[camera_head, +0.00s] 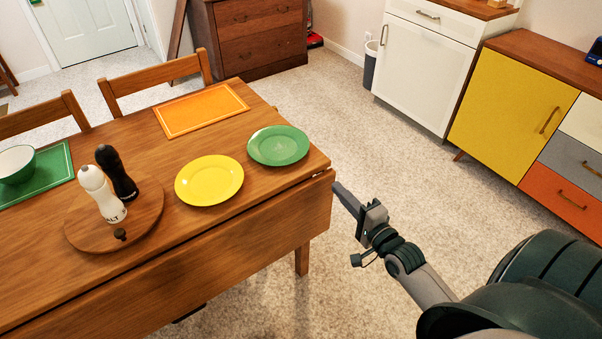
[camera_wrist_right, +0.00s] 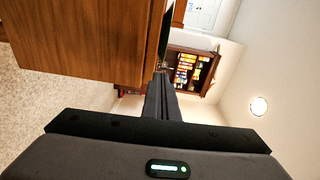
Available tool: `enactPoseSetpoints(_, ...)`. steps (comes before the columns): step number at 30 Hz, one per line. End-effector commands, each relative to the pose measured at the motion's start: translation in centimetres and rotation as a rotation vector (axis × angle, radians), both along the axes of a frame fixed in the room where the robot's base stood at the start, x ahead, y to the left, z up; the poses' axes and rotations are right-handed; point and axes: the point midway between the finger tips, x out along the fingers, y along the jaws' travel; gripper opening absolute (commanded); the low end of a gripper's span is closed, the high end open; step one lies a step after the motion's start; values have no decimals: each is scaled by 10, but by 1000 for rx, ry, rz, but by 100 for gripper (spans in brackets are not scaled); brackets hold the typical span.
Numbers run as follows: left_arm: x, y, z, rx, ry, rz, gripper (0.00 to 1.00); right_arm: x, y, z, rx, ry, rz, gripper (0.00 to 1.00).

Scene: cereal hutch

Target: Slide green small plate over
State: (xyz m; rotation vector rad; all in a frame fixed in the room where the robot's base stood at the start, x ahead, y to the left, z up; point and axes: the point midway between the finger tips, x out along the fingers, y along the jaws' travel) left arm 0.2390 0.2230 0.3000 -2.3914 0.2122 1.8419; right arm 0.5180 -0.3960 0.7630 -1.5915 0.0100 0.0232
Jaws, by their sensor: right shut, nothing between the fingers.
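The green small plate (camera_head: 278,146) lies flat on the wooden table (camera_head: 150,283) near its right end. A yellow plate (camera_head: 209,181) lies just to the left and nearer, close beside it. My right gripper (camera_head: 338,188) is shut and empty, off the table's right edge and to the right of and nearer than the green plate. In the right wrist view, my right gripper's fingers (camera_wrist_right: 163,80) are together, beside the brown wooden side of the table (camera_wrist_right: 85,35). The plates cannot be made out clearly there. My left gripper is not in view.
An orange placemat (camera_head: 201,109) lies behind the plates. A round board (camera_head: 80,236) with a white mill (camera_head: 102,196) and a black mill (camera_head: 117,174) stands to the left. A green placemat with a bowl (camera_head: 15,165) is at far left. Carpet right of the table is clear.

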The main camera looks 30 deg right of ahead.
Motion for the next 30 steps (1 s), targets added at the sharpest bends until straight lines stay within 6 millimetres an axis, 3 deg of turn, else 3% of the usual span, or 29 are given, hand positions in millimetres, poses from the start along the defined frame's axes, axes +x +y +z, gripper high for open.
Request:
enactPoseSetpoints(5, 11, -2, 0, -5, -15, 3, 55, -6, -8, 5, 17, -18, -6, 0)
enactPoseSetpoints(19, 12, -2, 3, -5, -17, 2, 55, -3, -9, 7, 21, -20, -6, 0)
enactPoseSetpoints(30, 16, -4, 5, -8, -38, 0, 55, 31, -9, 8, 20, -21, -6, 0)
